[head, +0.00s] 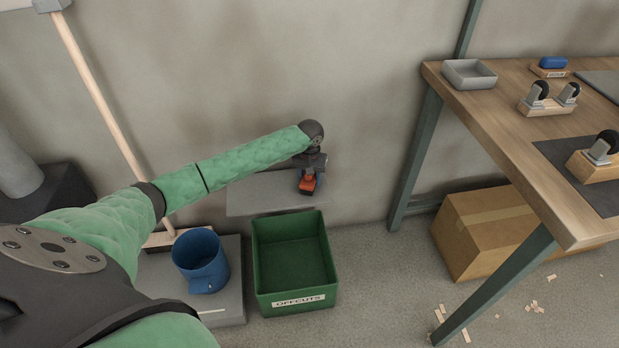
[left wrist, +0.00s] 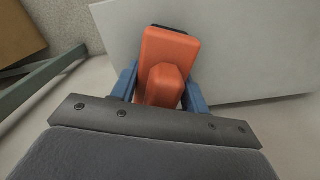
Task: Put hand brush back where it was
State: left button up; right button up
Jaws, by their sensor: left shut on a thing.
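My left gripper (head: 308,178) reaches out to the grey wall shelf (head: 262,193). It is shut on the hand brush (head: 306,187), an orange-red piece with a dark edge. In the left wrist view the orange handle of the brush (left wrist: 170,50) sits between the blue fingers of the left gripper (left wrist: 160,90). The pale shelf (left wrist: 250,45) shows behind it there. I cannot tell whether the brush touches the shelf. Its bristles are hidden. My right gripper is out of view.
A green offcuts bin (head: 293,222) stands on the floor below the shelf. Left of it are a blue mug-shaped container (head: 201,262) and a leaning broom (head: 95,85). A workbench (head: 480,110) and a cardboard box (head: 485,235) stand to the right.

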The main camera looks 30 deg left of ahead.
pick_arm(q)
jog(key=o, duration=1)
jog(key=shift+f, duration=0.1)
jog(key=shift+o, duration=0.2)
notch_tip(320, 180, up, 12)
jog(key=shift+r+p, duration=0.1)
jog(key=shift+p, duration=0.4)
